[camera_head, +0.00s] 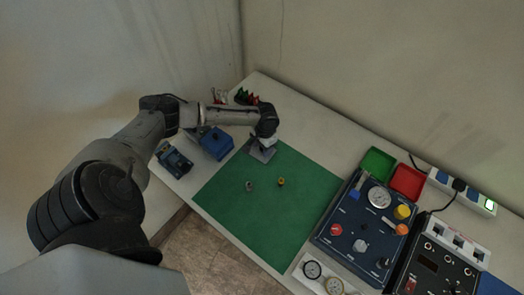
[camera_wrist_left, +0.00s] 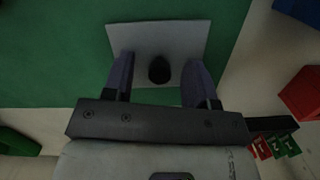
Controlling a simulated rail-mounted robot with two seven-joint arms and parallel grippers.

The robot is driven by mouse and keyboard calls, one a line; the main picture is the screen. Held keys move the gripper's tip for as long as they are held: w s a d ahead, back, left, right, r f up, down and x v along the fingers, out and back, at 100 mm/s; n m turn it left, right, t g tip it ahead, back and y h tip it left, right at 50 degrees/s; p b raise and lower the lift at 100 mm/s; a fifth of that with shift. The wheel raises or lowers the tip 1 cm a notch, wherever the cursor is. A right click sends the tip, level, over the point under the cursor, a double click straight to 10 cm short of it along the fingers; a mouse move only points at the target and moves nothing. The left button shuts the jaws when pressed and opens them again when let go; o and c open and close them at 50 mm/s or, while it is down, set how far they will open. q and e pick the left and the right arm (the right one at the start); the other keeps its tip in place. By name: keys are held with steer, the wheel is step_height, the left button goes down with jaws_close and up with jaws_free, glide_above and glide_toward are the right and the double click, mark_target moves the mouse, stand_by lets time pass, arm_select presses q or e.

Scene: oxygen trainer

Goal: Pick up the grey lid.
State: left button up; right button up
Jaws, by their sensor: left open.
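The grey lid is a flat square plate with a dark round knob in its middle. In the head view the lid (camera_head: 262,153) is at the far edge of the green mat (camera_head: 270,215). In the left wrist view the lid (camera_wrist_left: 190,36) fills the top middle, with its knob (camera_wrist_left: 159,69) between my fingers. My left gripper (camera_head: 267,138) points down at the lid. In the wrist view the left gripper (camera_wrist_left: 160,66) is open, one finger on each side of the knob with a gap on both sides. My right gripper is not in view.
Two small fittings, one grey (camera_head: 249,186) and one brass-coloured (camera_head: 281,182), stand on the mat. A blue box (camera_head: 215,143) is left of the lid. A blue panel with knobs and a gauge (camera_head: 350,238) and green (camera_head: 377,163) and red (camera_head: 407,182) trays are at right.

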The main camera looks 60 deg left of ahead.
arm_select(q)
steer(key=shift+c, duration=0.3)
steer(key=c, duration=0.9)
jaws_close()
steer(key=shift+r, duration=0.15)
